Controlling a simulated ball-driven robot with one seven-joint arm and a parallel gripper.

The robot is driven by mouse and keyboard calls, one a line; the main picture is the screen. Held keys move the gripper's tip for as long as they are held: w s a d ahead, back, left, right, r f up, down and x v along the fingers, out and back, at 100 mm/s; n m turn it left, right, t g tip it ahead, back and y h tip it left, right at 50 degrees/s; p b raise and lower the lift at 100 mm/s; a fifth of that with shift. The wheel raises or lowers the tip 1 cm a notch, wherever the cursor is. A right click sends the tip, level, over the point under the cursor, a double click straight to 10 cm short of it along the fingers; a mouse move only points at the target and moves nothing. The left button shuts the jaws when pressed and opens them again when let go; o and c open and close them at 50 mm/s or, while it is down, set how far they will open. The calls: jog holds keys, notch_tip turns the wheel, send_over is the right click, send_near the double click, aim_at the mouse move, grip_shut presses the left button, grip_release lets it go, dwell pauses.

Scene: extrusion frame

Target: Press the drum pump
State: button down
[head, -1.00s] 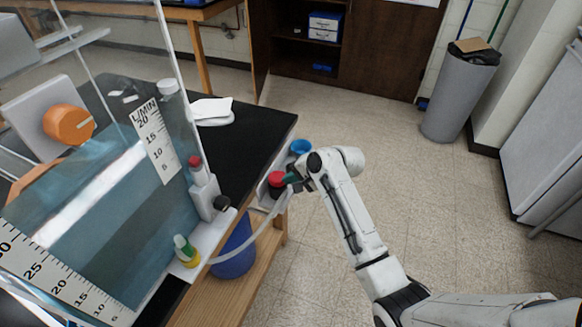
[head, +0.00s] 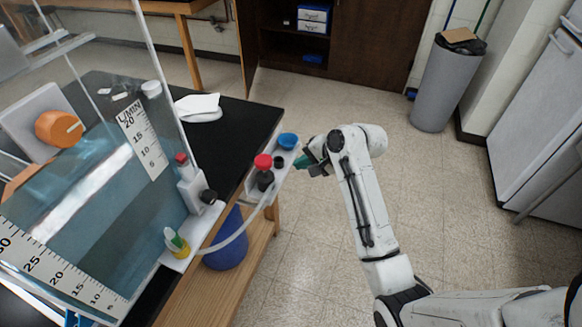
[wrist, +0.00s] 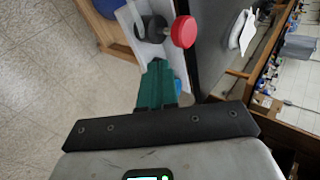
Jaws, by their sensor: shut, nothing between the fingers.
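The drum pump has a red round head (head: 263,161) on a dark body, on a white ledge at the table's right edge in the head view. A clear hose runs from it toward the front left. In the wrist view the red head (wrist: 184,31) is ahead of the fingers and slightly right. My gripper (head: 302,162) is to the right of the pump in the head view, apart from it. In the wrist view its green fingers (wrist: 155,85) are together with nothing between them.
A blue drum (head: 228,246) is below the table edge. A clear water tank (head: 95,190) fills the left. Open floor (head: 330,105) lies to the right.

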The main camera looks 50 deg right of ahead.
jog(key=shift+v, duration=1.2)
dwell(2.7)
